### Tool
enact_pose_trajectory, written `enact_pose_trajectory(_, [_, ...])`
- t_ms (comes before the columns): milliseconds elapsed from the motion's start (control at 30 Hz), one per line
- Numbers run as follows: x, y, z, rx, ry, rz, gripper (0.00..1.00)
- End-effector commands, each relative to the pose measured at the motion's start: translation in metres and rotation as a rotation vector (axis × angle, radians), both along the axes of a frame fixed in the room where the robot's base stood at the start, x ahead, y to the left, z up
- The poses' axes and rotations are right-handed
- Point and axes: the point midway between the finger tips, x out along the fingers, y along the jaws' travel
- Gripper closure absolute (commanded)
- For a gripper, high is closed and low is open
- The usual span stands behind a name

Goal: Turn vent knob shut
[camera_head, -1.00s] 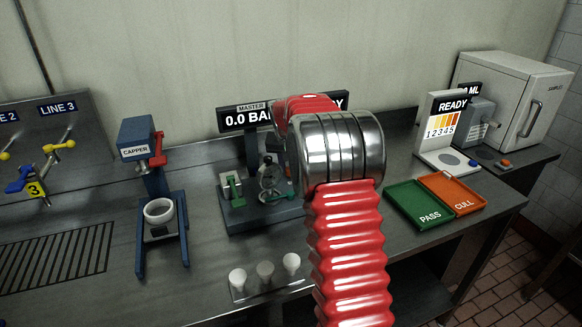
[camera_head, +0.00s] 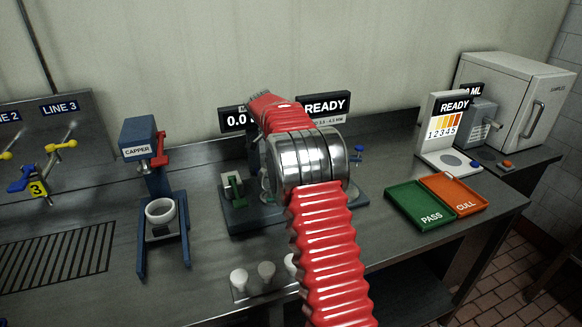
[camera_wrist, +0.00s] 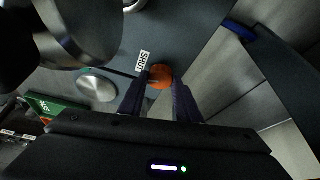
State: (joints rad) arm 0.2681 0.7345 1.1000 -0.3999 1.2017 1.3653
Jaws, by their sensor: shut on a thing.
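In the wrist view an orange round knob (camera_wrist: 160,76) sits between the two fingertips of my gripper (camera_wrist: 162,86), which is shut on it. A white label (camera_wrist: 142,61) reading SHUT, upside down in this view, is beside the knob. In the head view my red arm and its silver joint cover the middle of the gauge station (camera_head: 236,213). The knob and my gripper are hidden there. The knob's exact angle cannot be told.
A capper stand (camera_head: 160,210) is left of the station. Several white cups (camera_head: 239,279) stand in front. The green PASS tray (camera_head: 420,204) and orange CULL tray (camera_head: 453,193) lie to the right. A blue handle (camera_head: 358,150) rises at the station's right.

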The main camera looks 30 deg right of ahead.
Motion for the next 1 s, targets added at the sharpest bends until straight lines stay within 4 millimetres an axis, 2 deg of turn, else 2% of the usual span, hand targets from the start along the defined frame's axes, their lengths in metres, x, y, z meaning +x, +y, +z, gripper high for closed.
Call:
enact_pose_trajectory(400, [0.0031, 0.0023, -0.0007, 0.003, -0.001, -0.222, 0.92])
enact_pose_trajectory(900, [0.0031, 0.0025, -0.0003, 0.004, -0.002, -0.249, 0.92])
enact_pose_trajectory(933, [0.0031, 0.0025, -0.0003, 0.004, -0.002, -0.249, 0.69])
enact_pose_trajectory(1000, [0.0031, 0.0023, -0.0003, 0.004, -0.002, -0.249, 0.64])
